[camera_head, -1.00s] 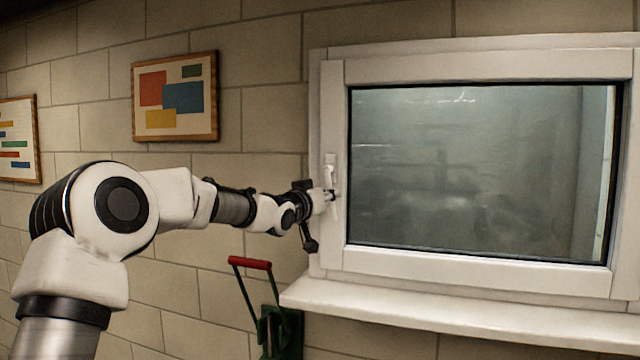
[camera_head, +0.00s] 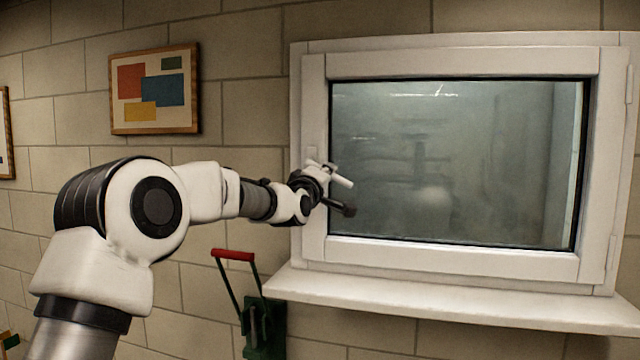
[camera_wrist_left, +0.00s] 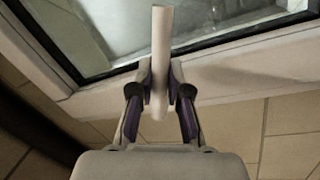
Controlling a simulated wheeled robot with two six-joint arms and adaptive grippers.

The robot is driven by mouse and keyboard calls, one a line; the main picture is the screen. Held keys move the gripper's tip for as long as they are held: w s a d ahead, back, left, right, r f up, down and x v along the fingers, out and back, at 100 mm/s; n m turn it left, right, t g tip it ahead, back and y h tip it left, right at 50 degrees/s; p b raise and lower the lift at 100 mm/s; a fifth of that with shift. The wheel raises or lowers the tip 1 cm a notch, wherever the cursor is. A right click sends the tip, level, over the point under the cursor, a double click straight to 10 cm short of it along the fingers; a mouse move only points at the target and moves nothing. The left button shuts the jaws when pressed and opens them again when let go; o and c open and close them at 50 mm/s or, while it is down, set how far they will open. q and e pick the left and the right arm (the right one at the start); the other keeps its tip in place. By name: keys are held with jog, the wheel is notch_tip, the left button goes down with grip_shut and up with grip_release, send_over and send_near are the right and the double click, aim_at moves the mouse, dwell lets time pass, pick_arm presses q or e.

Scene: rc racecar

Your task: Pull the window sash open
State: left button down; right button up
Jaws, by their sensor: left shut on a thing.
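The white window sash (camera_head: 450,253) holds a dark, hazy glass pane and sits in its white frame (camera_head: 297,130). I see no clear gap between sash and frame. The white handle (camera_head: 342,182) on the sash's left side points right and slightly down. My left gripper (camera_head: 326,173) is at the handle, partly hiding its base. In the left wrist view the gripper (camera_wrist_left: 160,90) is shut on the handle bar (camera_wrist_left: 162,45), with a finger on each side. My right gripper is not in view.
A white sill (camera_head: 440,303) juts out below the window. A green object with a red-gripped handle (camera_head: 233,255) stands below my left arm. A framed picture (camera_head: 154,89) hangs on the block wall. Space in front of the glass looks clear.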

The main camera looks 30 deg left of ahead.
pick_arm(q)
jog(key=shift+d+r+n+y, duration=0.25)
jog(key=shift+r+n+y, duration=0.2)
jog(key=shift+n, duration=0.55)
jog(key=shift+w+d+r+n+y+b, duration=0.1)
jog(key=shift+r+n+y+b, duration=0.2)
jog(key=shift+r+n, duration=0.4)
jog(key=shift+r+n+y+b, duration=0.15)
jog(key=shift+r+n+b, duration=0.2)
jog(key=shift+n, duration=0.65)
jog(key=shift+d, duration=0.1)
